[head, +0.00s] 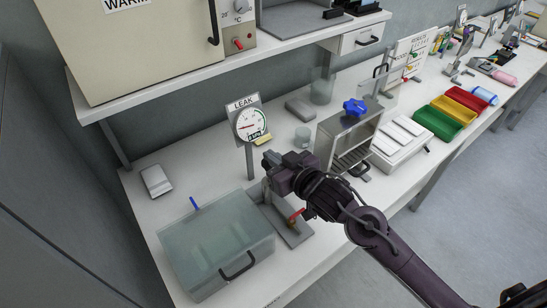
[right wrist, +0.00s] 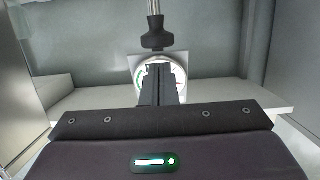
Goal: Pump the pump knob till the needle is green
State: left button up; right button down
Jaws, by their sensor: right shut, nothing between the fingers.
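The round gauge (head: 250,123) stands on a post under a LEAK sign. Its needle appears to point left, away from the green band on the right of the dial. Part of the dial also shows behind my fingers in the right wrist view (right wrist: 179,74). The dark pump knob (right wrist: 155,36) sits on a thin metal rod, just beyond my fingertips and apart from them in that picture. In the head view my gripper seems to hide the knob. My right gripper (head: 268,160) is shut and empty above the pump's grey base (head: 293,234). My left gripper is out of view.
A clear lidded box (head: 215,245) with a black handle stands left of the base. A red lever (head: 296,215) is on the base. A grey rack with a blue knob (head: 355,106) stands to the right. A shelf with an oven (head: 150,45) overhangs the back.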

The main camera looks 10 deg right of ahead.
jog(key=shift+f, duration=0.6)
notch_tip(320, 180, down, 5)
jog(key=shift+s+f+b, duration=0.1)
jog(key=shift+s+b, duration=0.05)
jog(key=shift+b, duration=0.75)
